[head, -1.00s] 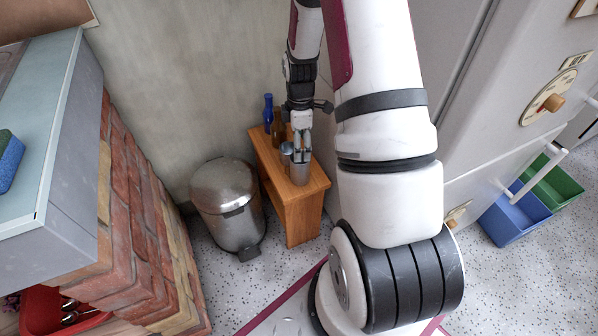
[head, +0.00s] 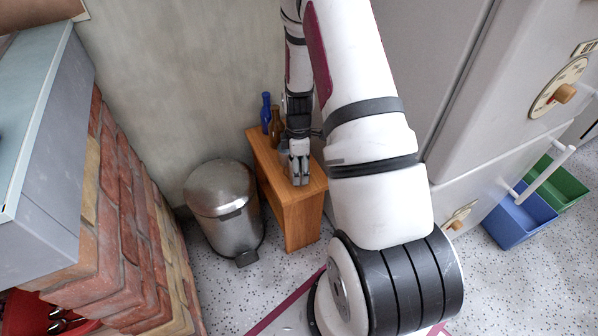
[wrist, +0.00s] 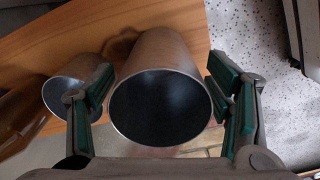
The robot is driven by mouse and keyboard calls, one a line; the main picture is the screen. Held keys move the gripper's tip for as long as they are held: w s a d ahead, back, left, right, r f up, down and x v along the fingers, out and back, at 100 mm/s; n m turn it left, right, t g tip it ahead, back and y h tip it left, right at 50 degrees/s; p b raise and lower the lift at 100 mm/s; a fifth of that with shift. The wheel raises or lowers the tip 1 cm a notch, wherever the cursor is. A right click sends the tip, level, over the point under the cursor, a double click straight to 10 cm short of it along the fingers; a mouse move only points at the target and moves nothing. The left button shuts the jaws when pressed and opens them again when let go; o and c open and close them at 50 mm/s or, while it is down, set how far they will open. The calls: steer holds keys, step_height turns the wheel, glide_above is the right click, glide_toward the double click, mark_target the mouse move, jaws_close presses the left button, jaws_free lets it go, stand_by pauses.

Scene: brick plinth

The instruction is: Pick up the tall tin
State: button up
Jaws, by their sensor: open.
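The tall tin (wrist: 160,105) is a grey metal cylinder, open at the top, standing on the wooden stand. In the wrist view its dark mouth fills the middle, between the two fingers of my gripper (wrist: 160,90). My gripper is open, with one green-padded finger on either side of the tin; whether a pad touches is unclear. In the head view my gripper (head: 299,172) is over the stand and hides most of the tin. A shorter tin (wrist: 68,92) stands just left, partly behind the left finger in the wrist view.
The wooden stand (head: 292,205) also carries a blue bottle (head: 266,113) and a brown bottle (head: 276,128) near the wall. A metal pedal bin (head: 222,195) stands left of it. A brick plinth (head: 118,215) is farther left, a grey cabinet (head: 440,100) right.

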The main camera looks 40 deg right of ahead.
steer(key=shift+r, duration=0.1)
steer(key=c, duration=1.2)
